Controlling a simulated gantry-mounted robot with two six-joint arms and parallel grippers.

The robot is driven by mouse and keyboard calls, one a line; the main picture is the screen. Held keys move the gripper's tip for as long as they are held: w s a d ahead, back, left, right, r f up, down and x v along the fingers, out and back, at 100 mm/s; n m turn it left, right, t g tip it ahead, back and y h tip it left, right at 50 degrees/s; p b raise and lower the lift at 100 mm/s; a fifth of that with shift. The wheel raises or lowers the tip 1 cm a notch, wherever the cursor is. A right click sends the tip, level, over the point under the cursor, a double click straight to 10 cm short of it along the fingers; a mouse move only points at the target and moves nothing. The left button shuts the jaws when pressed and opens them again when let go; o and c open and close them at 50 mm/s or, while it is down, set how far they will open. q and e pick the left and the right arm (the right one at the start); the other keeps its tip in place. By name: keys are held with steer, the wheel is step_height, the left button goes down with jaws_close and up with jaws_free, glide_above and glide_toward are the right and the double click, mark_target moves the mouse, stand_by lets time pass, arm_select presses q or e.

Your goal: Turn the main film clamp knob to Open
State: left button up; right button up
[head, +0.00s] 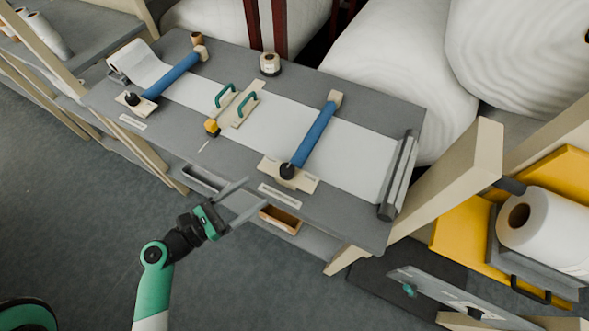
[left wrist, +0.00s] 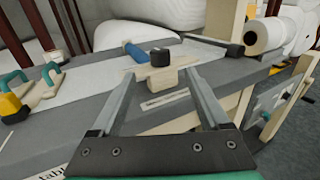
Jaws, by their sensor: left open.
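A black clamp knob (head: 287,171) sits on a pale wooden block at the near end of the right blue bar (head: 315,135), which lies across the white film (head: 270,118). A second black knob (head: 131,98) is at the near end of the left blue bar (head: 172,75). I cannot read which one is the main clamp. My left gripper (head: 256,196) is open and empty, off the table's front edge, short of the right knob. In the left wrist view the right knob (left wrist: 160,57) shows centred between and beyond the fingers. My right gripper is out of view.
A label strip (head: 279,196) lies in front of the right knob. A yellow stand with a white roll (head: 545,230) is at right.

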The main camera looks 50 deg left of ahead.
mark_target(281, 174)
arm_select(q)
steer(key=w+b, duration=0.1)
steer(key=w, duration=0.2)
steer(key=w+b, duration=0.1)
steer(key=w, duration=0.3)
steer(key=w+d+b, duration=0.1)
steer(key=w, duration=0.3)
steer(key=shift+w+d, duration=0.1)
steer(key=shift+w, duration=0.1)
jaws_close()
